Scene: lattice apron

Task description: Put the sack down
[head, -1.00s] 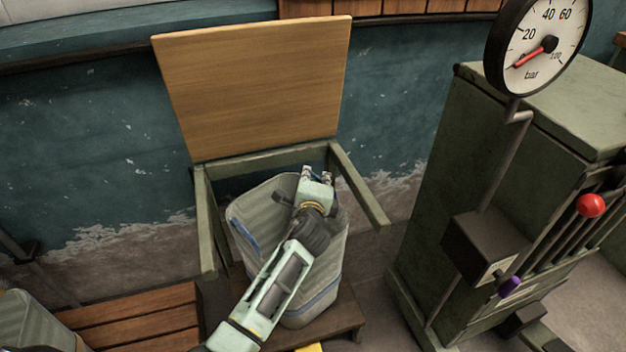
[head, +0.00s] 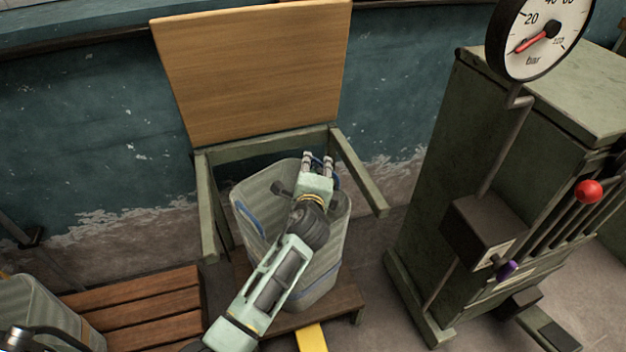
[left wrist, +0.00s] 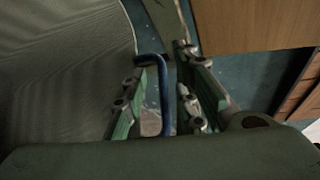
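A grey ribbed sack (head: 263,208) with blue handles stands nearly upright on a low wooden platform (head: 345,303), inside a green frame with a raised wooden panel. My left gripper (head: 318,160) is at the far right part of the sack's rim, and its arm crosses the sack's front. In the left wrist view the blue handle (left wrist: 165,95) runs between the two fingers (left wrist: 158,105). Gaps show on both sides of it, so the fingers are open around it. The sack's wall (left wrist: 65,70) fills the left of that view. My right gripper is not in view.
The green frame (head: 207,215) has arms on both sides of the sack, and the wooden panel (head: 255,70) rises behind. A green cabinet (head: 440,200) with a gauge and levers stands right. A slatted wooden surface (head: 150,310) and another grey container (head: 35,305) are lower left.

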